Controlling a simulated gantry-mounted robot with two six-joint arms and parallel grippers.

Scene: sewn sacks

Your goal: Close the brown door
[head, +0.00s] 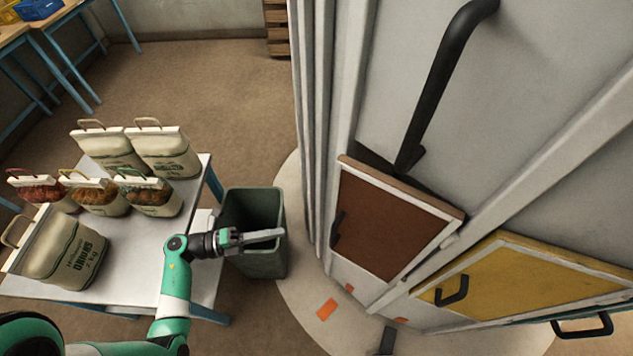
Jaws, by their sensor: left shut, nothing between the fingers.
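The brown door (390,222) is a framed panel low on the grey cabinet at the right. A dark handle (338,230) is on its left side. Its upper edge stands out from the cabinet, with a dark gap behind it, so it looks partly open. My left gripper (275,235) is shut and empty. It points right, appears over the dark bin and is left of the brown door, apart from its handle. My right gripper does not show.
A yellow door (520,280) is right of the brown one. A dark green bin (262,262) stands between the cabinet and a table (130,285) with several sacks. A large black handle (440,90) is above. An orange patch (327,309) lies on the pale floor.

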